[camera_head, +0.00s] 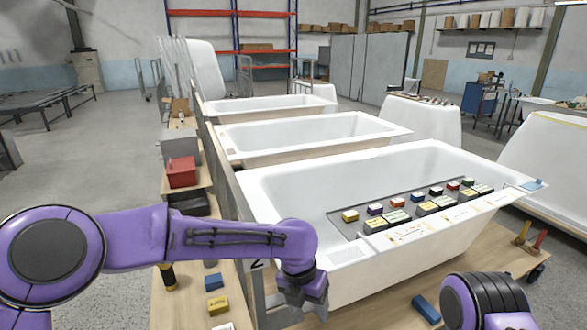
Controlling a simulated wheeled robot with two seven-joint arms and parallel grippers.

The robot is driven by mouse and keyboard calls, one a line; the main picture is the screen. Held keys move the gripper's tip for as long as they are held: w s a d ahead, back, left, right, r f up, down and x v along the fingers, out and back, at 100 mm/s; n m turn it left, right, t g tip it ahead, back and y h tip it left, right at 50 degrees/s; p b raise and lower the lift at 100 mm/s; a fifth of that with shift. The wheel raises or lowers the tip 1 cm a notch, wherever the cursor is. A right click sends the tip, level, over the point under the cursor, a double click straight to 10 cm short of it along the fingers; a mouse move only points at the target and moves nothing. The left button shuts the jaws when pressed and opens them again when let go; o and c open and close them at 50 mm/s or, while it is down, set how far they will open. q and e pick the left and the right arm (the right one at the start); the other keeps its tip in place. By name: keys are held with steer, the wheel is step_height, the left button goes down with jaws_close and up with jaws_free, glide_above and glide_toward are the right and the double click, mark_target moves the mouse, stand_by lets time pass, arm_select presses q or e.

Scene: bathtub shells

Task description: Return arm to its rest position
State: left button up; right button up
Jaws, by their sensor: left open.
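My left arm, purple, comes in from the left and bends down at its wrist. Its gripper (310,297) is open and points downward beside the near left corner of the front bathtub shell (290,190). I see nothing held in it, though its fingers show only in part. My right arm shows only as a purple joint at the bottom right, in front of the tub's near side; its gripper is out of the frame.
A tray (345,222) of several coloured blocks lies across the front tub. Two more tubs (310,135) (270,103) stand behind. A blue block (426,309), a yellow block (218,305) and a red box (181,172) are on the wooden boards. Open floor lies left.

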arm_select(q)
steer(key=s+d+f+n+t+h, duration=0.1)
steer(key=d+f+n+h, duration=0.15)
steer(key=n, duration=0.55)
steer(key=s+d+f+n+h, duration=0.2)
steer(key=f+n, duration=0.1)
steer(key=n, duration=0.5)
steer(key=s+a+f+n+t+y+b, duration=0.1)
steer(key=s+a+f+n+t, duration=0.1)
steer(key=a+f+n, duration=0.65)
steer(key=s+a+f+n+t+b, duration=0.1)
steer(key=s+a+f+n+t, duration=0.15)
steer(key=f+n, duration=0.65)
steer(key=s+a+f+n+g+y+b, duration=0.1)
steer(key=s+a+f+n+y, duration=0.3)
steer(key=s+a+n, duration=0.3)
steer(key=s+a+f+n+g+y+b, duration=0.1)
steer(key=s+a+f+n+y, duration=0.3)
steer(key=s+a, duration=1.1)
steer(key=a+n+y+b, duration=0.1)
steer(key=a+n, duration=0.2)
steer(key=a, duration=0.2)
steer(key=shift+s, duration=0.2)
arm_select(e)
steer(key=f, duration=0.5)
steer(key=shift+s, duration=0.2)
arm_select(q)
steer(key=shift+n+g, duration=0.25)
